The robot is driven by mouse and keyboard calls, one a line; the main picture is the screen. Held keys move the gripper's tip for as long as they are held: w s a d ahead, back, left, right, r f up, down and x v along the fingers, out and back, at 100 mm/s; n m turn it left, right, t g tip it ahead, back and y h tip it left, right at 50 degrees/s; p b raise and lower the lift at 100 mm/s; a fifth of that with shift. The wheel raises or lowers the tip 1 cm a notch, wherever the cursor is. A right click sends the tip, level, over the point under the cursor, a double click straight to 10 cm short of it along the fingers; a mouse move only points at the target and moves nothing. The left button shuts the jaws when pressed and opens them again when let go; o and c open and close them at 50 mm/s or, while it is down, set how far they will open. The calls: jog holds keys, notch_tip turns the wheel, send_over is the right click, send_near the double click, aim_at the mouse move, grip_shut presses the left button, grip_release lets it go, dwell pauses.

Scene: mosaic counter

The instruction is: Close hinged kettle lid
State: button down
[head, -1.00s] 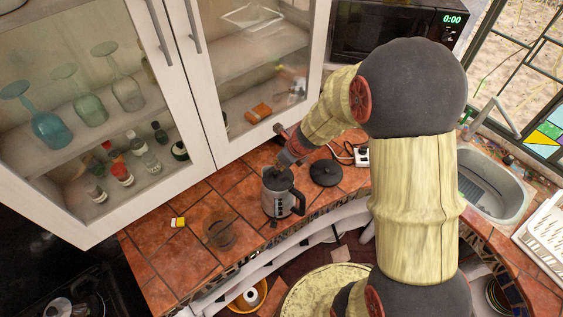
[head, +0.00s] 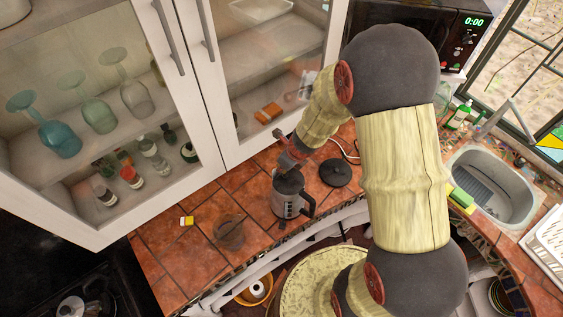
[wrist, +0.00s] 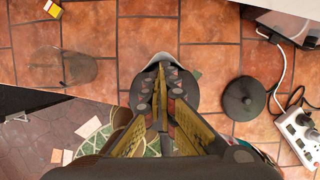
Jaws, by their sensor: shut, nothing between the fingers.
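The kettle (head: 291,204), grey with a dark handle (head: 308,206) on its right, stands upright on the tiled counter. My gripper (head: 289,172) is directly over its top, fingers pointing down, shut with nothing in it. In the wrist view the shut fingertips (wrist: 159,72) lie across the kettle's mouth, and the pale kettle rim (wrist: 166,57) shows beyond them. The lid is largely hidden by my fingers, and I cannot tell its angle or whether the fingers touch it.
A round black disc (head: 335,173) lies right of the kettle, near a white power strip (wrist: 299,135) with a cord. A clear glass (head: 229,232) and a small yellow box (head: 187,220) are left. Glass-door cabinets (head: 262,80) stand behind.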

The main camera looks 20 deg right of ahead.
aim_at(291, 183)
jog(key=shift+f+p, duration=0.2)
jog(key=shift+p, duration=0.15)
dwell(0.6)
jog(key=shift+s+d+f+g+b, duration=0.3)
jog(key=shift+s+f+b, duration=0.1)
jog(key=shift+s+b, duration=0.25)
jog(key=v, duration=1.2)
jog(key=s+f+n+t+b, duration=0.1)
jog(key=s+n+b, duration=0.4)
jog(key=n+b, duration=0.5)
jog(key=s+a+f+n+h+b, duration=0.1)
jog(key=s+f+n+b, duration=0.3)
jog(key=n+b, duration=0.6)
jog(key=s+a+f+n+t+b, duration=0.1)
jog(key=s+f+n+b, duration=0.1)
jog(key=s+n+b, duration=0.4)
jog(key=n+b, duration=0.4)
jog(key=b, duration=0.1)
jog(key=shift+a+f+t+h, duration=0.25)
jog(key=shift+f+t+h, duration=0.05)
jog(key=shift+h, duration=0.1)
